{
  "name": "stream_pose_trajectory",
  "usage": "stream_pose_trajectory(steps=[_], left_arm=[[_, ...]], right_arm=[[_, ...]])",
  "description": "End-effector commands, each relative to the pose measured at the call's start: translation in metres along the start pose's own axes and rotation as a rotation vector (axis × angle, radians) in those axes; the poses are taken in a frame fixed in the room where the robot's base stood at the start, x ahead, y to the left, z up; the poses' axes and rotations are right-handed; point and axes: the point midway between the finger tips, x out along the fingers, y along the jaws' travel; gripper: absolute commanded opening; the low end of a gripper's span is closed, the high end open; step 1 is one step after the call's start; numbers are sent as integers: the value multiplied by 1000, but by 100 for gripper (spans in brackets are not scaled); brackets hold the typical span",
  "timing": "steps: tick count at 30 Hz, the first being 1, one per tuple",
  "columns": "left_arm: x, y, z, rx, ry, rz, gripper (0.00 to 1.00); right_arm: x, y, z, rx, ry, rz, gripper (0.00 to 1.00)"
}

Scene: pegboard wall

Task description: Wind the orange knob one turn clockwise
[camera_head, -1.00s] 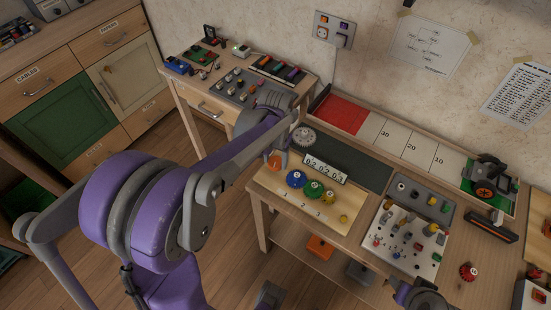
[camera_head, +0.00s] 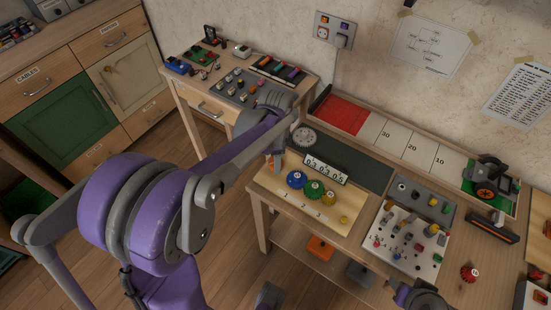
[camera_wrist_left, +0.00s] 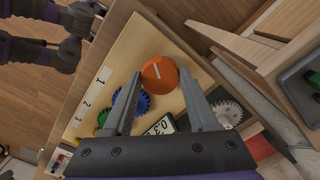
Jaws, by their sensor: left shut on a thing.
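In the head view my left gripper (camera_head: 275,160) is over the panel's left end and hides most of the knob. A numeric display (camera_head: 326,170) stands behind the knobs. My right gripper (camera_head: 420,295) is at the bottom edge; its fingers are not clear.
A grey toothed wheel (camera_head: 304,138) is behind. A board with pegs (camera_head: 408,243) lies to the right.

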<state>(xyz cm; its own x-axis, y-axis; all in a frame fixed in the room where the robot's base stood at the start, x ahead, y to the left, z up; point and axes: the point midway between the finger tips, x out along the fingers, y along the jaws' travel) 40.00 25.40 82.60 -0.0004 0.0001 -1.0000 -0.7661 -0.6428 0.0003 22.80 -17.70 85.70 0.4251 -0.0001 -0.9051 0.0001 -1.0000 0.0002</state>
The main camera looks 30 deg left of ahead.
Motion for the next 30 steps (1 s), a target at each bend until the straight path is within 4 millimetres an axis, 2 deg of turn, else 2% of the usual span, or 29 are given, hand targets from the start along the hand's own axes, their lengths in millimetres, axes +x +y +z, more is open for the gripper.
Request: stream_pose_trajectory(steps=[6, 15, 30], left_arm=[[0, -1, 0, 190, 1, -1, 3], [0, -1, 0, 380, 0, -1, 3], [0, -1, 0, 475, 0, -1, 3]], right_arm=[[0, 0, 0, 0, 0, 0, 50], [0, 0, 0, 0, 0, 0, 50], [0, 0, 0, 0, 0, 0, 50]])
